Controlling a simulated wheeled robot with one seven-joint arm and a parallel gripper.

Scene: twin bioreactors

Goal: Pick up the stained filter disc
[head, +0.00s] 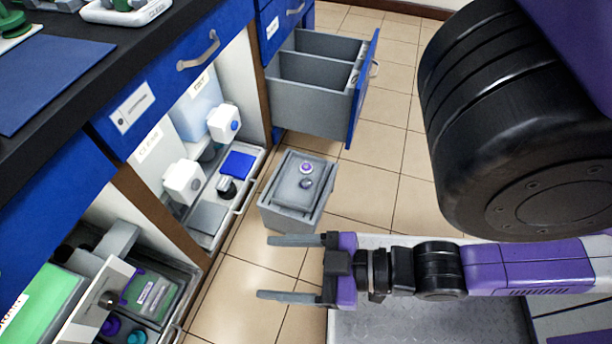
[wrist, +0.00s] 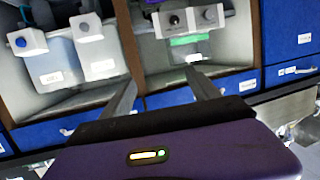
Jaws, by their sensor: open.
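I cannot make out for certain a stained filter disc in either view. Two small round items, one purple and white (head: 305,167) and one greyish (head: 305,183), sit on top of a grey lidded bin (head: 290,217) on the floor; their stains are too small to tell. My gripper (head: 263,267) is open and empty, its two fingers pointing left over the tiled floor, in front of the bin in the head view. In the wrist view my gripper (wrist: 161,76) faces the cabinet bays, with nothing between the fingers.
A blue-fronted drawer (head: 312,100) stands open behind the bin. A lower bay holds a green panel (head: 35,305). A dark counter (head: 75,110) runs above. Floor tiles (head: 240,290) are clear.

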